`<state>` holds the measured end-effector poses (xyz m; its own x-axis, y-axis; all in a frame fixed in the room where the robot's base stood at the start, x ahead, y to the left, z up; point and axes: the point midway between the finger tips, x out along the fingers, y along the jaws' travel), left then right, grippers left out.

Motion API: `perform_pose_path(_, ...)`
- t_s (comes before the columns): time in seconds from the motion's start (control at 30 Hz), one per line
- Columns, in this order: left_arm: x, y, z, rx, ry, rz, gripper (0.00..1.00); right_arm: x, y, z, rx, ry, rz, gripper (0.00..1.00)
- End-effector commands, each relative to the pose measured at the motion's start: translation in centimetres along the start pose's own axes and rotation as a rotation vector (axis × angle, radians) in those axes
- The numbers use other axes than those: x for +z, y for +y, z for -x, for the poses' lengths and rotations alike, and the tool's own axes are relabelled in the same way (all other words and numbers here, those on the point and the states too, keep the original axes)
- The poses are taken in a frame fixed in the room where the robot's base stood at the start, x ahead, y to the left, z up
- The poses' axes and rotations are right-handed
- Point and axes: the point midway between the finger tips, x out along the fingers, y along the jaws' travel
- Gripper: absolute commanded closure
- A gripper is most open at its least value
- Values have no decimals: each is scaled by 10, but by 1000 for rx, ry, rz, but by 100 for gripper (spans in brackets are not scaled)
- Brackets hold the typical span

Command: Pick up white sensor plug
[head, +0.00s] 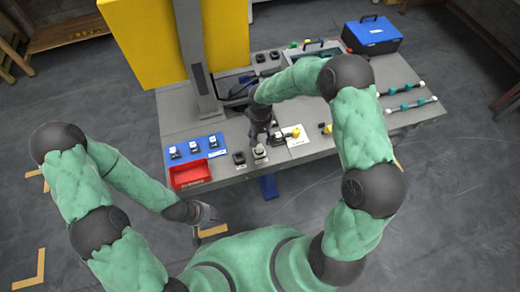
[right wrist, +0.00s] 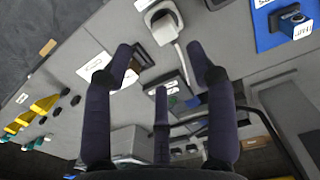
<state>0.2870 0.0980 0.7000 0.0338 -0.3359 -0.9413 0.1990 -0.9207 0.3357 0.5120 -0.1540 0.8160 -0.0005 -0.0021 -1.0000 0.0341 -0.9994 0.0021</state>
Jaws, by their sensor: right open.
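The white sensor plug (head: 260,152) sits on the grey table near its front edge. In the right wrist view the plug (right wrist: 163,18) is at the top centre, in a dark-edged holder, with a pale cable running from it between my fingers. My right gripper (head: 259,138) is above and just behind it. Its fingers (right wrist: 161,50) are spread with nothing held, and the plug lies beyond the tips. My left gripper (head: 206,218) is off the table's front, low and away from the plug; its jaw opening is unclear.
A black connector (head: 239,158) stands left of the plug. A white card (head: 297,136) with a yellow piece lies to the right. A red bin (head: 190,175) and a blue board (head: 176,156) with several sockets are at left. A grey post (head: 200,75) rises behind.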

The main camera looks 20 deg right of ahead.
Motion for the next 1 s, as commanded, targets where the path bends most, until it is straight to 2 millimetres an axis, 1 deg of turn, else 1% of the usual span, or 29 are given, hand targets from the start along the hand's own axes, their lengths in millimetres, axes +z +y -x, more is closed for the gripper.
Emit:
perform_pose_path(0.03,0,-1,-4,0,0,0,60,1,0,-11,-1,-3,1,43)
perform_pose_path(0.13,0,-2,-7,0,0,0,60,1,-1,-26,-1,-3,0,43)
perform_pose_path(0.2,0,-3,-8,0,0,0,60,0,-1,-33,-1,-1,0,43)
perform_pose_path(0.37,0,-4,-10,0,0,0,60,0,-2,-40,-2,0,0,43)
perform_pose_path(0.47,0,-5,-14,0,0,0,60,0,-4,-51,-2,-2,1,43)
perform_pose_path(0.6,-1,-8,-22,0,0,0,60,-2,-7,-72,-2,-2,1,43)
perform_pose_path(0.7,-1,-9,-24,0,0,0,60,-2,-6,-84,-2,-1,0,43)
perform_pose_path(0.8,-1,-9,-25,0,0,0,60,-2,-6,-88,-2,0,0,43)
perform_pose_path(0.97,-1,-9,-24,0,0,0,60,-3,-6,-87,-2,1,0,43)
perform_pose_path(1.0,-1,-9,-24,0,0,0,60,-2,-6,-87,-2,1,0,49)
